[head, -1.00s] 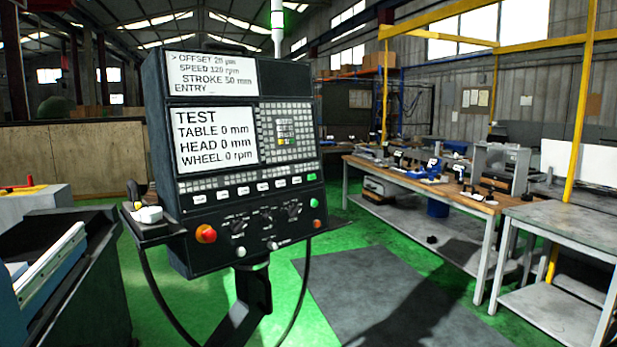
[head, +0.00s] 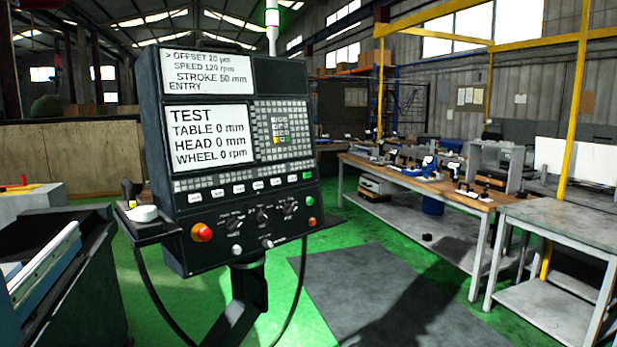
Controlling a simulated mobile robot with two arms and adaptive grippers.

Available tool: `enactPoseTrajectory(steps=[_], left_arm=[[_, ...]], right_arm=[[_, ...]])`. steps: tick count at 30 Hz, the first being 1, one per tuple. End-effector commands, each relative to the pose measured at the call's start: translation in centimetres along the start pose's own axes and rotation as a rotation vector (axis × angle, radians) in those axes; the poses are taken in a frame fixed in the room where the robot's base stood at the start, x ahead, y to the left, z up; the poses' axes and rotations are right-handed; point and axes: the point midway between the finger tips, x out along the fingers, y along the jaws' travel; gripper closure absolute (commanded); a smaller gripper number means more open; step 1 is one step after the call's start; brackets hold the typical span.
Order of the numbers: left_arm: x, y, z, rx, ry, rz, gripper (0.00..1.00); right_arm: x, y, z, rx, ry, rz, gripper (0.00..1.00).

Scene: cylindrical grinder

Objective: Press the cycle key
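The control panel (head: 215,225) is a dark upright console at left centre, tilted slightly in the picture. Its upper screen (head: 206,73) lists offset, speed, stroke and entry. Its lower screen (head: 209,135) reads TEST, with table, head and wheel at 0. A row of white keys (head: 238,189) runs below the screens, and a green key (head: 307,175) ends that row at the right. Their labels are too small to read, so I cannot tell which is the cycle key. Neither gripper is in view.
A red-orange knob (head: 201,232) sits at the panel's lower left. A side shelf (head: 150,229) juts out left with a white-topped object. A machine bed (head: 45,265) stands at the left. A wooden workbench (head: 400,175) and a grey table (head: 575,225) stand right. Floor lies open between.

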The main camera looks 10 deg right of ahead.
Motion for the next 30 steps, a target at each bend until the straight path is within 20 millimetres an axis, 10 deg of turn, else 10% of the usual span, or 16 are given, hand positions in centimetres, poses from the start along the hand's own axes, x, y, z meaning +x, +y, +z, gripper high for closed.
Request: enactPoseTrajectory(steps=[8, 30], left_arm=[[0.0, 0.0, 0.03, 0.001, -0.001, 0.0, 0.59], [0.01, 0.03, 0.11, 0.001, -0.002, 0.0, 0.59]], right_arm=[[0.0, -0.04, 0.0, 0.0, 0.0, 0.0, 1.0], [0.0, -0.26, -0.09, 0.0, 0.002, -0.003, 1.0]])
